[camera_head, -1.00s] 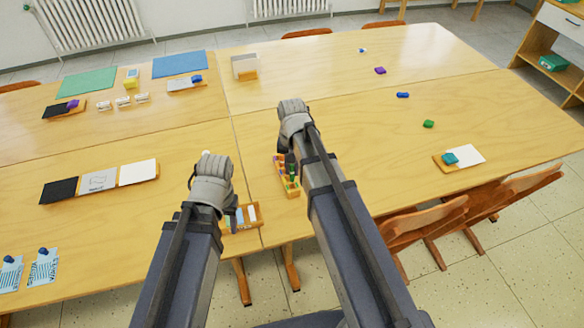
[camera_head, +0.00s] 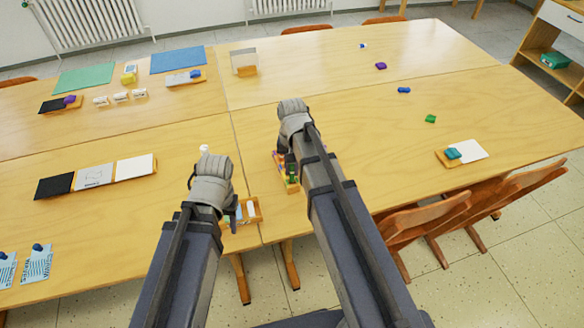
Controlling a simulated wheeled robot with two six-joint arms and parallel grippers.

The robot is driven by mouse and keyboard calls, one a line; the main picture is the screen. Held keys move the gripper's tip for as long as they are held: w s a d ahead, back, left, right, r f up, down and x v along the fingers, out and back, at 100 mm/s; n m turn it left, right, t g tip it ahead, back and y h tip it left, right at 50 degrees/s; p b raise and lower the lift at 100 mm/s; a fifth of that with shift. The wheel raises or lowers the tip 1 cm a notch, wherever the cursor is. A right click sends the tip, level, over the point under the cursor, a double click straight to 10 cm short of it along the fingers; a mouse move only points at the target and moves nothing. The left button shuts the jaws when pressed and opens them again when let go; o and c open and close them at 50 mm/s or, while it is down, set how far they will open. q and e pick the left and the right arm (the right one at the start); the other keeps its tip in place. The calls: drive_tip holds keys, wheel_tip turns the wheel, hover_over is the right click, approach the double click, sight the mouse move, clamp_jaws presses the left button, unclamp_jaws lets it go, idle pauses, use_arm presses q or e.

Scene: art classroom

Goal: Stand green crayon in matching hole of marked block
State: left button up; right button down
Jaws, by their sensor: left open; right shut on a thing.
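A small wooden block (camera_head: 293,188) with colored crayons in it stands near the table's front edge, largely hidden by my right arm. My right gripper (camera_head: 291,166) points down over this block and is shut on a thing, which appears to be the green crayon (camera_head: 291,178). Whether the crayon's lower end is in a hole or above the block, I cannot tell. The block's markings are too small to read. My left gripper (camera_head: 232,214) is open, at a wooden tray (camera_head: 256,217) near the front edge; its fingers are partly hidden by its own wrist.
A wooden strip with black, grey and white cards (camera_head: 97,176) lies to the left. A small green piece (camera_head: 431,118), a blue piece (camera_head: 404,90) and a holder with a white card (camera_head: 470,151) lie to the right. Chairs (camera_head: 425,217) stand at the front right edge.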

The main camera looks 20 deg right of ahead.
use_arm(q)
drive_tip(key=shift+f+b, duration=1.45)
use_arm(e)
drive_tip(key=shift+f, duration=1.4)
idle(1.1)
idle(0.3)
drive_tip(key=c, duration=0.7)
unclamp_jaws()
drive_tip(key=shift+o, duration=1.1)
use_arm(q)
drive_tip(key=shift+r, duration=0.15)
use_arm(e)
drive_tip(key=shift+r, duration=0.1)
use_arm(q)
drive_tip(key=shift+r+p, duration=2.9)
drive_tip(key=shift+p, duration=0.15)
use_arm(e)
drive_tip(key=shift+r, duration=2.95)
